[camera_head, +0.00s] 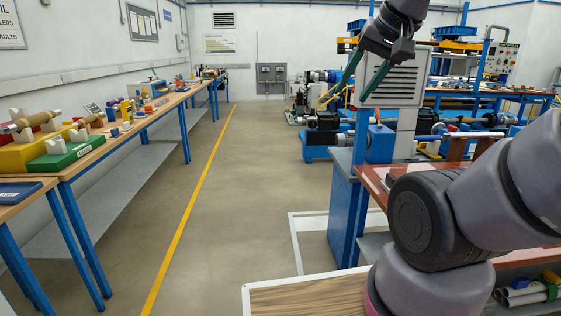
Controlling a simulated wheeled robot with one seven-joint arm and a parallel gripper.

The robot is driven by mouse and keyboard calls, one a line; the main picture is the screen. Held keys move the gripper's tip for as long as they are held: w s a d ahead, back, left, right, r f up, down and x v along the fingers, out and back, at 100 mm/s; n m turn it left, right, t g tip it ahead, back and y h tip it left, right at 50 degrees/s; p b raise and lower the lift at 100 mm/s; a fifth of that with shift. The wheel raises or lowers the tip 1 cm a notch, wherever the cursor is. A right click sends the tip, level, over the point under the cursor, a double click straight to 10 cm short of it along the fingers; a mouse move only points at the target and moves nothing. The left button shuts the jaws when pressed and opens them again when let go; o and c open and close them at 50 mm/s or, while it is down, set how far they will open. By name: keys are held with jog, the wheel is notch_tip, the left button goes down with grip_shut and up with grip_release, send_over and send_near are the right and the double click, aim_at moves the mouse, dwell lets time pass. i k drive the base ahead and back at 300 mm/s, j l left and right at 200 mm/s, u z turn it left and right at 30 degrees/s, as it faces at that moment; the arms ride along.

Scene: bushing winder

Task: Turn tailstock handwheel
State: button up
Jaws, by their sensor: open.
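My gripper (354,97) hangs at the top right of the head view, its two long dark-green fingers apart and pointing down. Nothing shows between the fingers. It appears in front of a light grey panel with dark slots (398,85). I cannot pick out the tailstock handwheel with certainty. Blue winding machinery with dark round parts (322,122) stands behind and below the gripper, small and partly hidden. A blue block (381,143) stands below the panel.
A blue cabinet (345,215) and red-brown bench top (374,178) stand at right, partly behind my arm. A wooden bench (100,147) with coloured fixtures runs along the left wall. The floor aisle with a yellow line (190,205) is clear.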

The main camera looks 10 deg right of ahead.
aim_at(435, 131)
jog(key=i, duration=3.05)
jog(key=i+j, duration=0.1)
jog(key=i, duration=2.95)
jog(key=i+z, duration=0.1)
jog(key=z, duration=0.35)
jog(key=i+z, duration=0.1)
jog(key=z, duration=0.35)
jog(key=i+z, duration=0.1)
jog(key=z, duration=0.4)
jog(key=j+z, duration=0.1)
jog(key=z, duration=2.15)
jog(key=i+j+z, duration=0.3)
jog(key=i+j, duration=1.5)
